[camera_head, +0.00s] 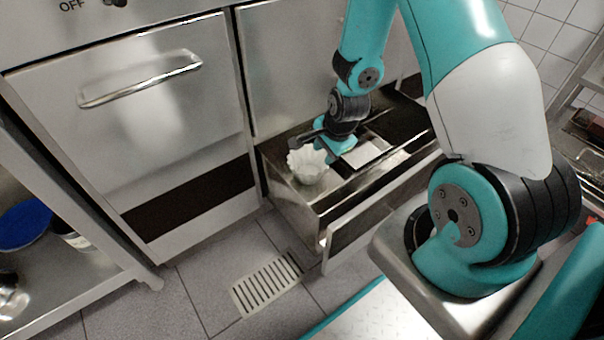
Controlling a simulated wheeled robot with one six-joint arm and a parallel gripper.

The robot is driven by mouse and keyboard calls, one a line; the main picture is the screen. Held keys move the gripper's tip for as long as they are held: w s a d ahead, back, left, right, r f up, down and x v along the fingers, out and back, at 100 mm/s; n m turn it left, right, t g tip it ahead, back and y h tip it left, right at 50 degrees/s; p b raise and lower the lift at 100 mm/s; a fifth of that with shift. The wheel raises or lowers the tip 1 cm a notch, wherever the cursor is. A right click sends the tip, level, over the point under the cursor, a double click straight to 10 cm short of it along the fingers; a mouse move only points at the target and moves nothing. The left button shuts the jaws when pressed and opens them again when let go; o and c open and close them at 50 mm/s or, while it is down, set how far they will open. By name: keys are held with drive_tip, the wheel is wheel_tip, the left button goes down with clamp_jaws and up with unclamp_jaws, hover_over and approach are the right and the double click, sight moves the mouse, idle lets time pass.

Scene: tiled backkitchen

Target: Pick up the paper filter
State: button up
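The white fluted paper filter (306,170) is at the left end of the open metal drawer (292,198), its wavy rim facing up. My gripper (331,157) is low over the drawer, at the right upper side of the filter. Its fingers are small and partly hidden, so I cannot tell whether they are open or shut, or whether they touch the filter.
A flat white item (362,154) lies in the drawer right of my gripper. The drawer front (375,195) sticks out over the tiled floor. A steel oven door with a handle (140,80) is at left. A blue bowl (24,222) sits on the shelf.

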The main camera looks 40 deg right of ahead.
drive_tip(key=b, duration=0.3)
hover_over(316, 181)
drive_tip(key=s, duration=0.2)
drive_tip(key=f, duration=0.4)
drive_tip(key=d+f, duration=0.1)
drive_tip(key=f, duration=0.2)
drive_tip(key=shift+w+f, duration=0.1)
drive_tip(key=shift+w, duration=0.15)
drive_tip(key=b+x, duration=0.2)
drive_tip(key=x, duration=0.1)
drive_tip(key=b+x, duration=0.1)
drive_tip(key=x, duration=0.1)
drive_tip(key=shift+s+a, duration=0.2)
drive_tip(key=shift+s, duration=0.25)
drive_tip(key=shift+w+f, duration=0.15)
drive_tip(key=shift+f, duration=0.15)
drive_tip(key=shift+r, duration=0.1)
clamp_jaws()
